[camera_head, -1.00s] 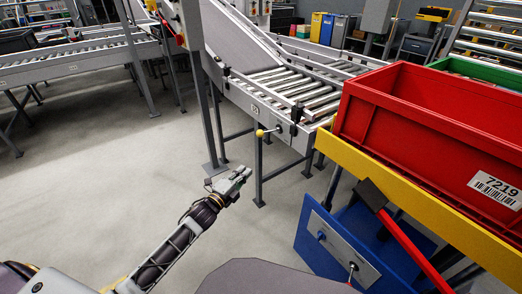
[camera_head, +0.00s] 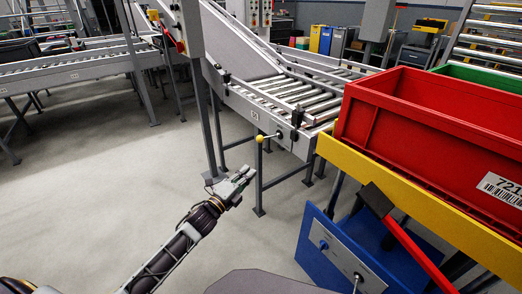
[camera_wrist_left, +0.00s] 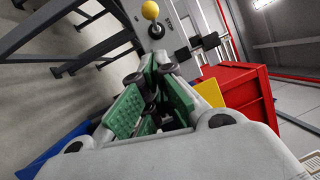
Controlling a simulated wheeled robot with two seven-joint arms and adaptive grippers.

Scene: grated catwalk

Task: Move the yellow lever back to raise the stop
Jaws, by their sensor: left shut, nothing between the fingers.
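The lever is a thin rod with a yellow ball knob (camera_head: 259,139), on the side of the roller conveyor's near end. The knob also shows at the top of the left wrist view (camera_wrist_left: 150,10). My left gripper (camera_head: 248,173) is below and slightly left of the knob in the head view, apart from it. Its green-padded fingers (camera_wrist_left: 155,105) are shut and empty. Dark upright parts (camera_head: 296,116) stand at the conveyor's end near the lever. I cannot tell which part is the stop. My right gripper is out of view.
A red bin (camera_head: 430,125) sits on a yellow-edged stand (camera_head: 400,185) at the right, with a blue panel (camera_head: 320,262) below. The roller conveyor (camera_head: 290,92) runs behind the lever. Grey floor (camera_head: 100,190) is open at the left.

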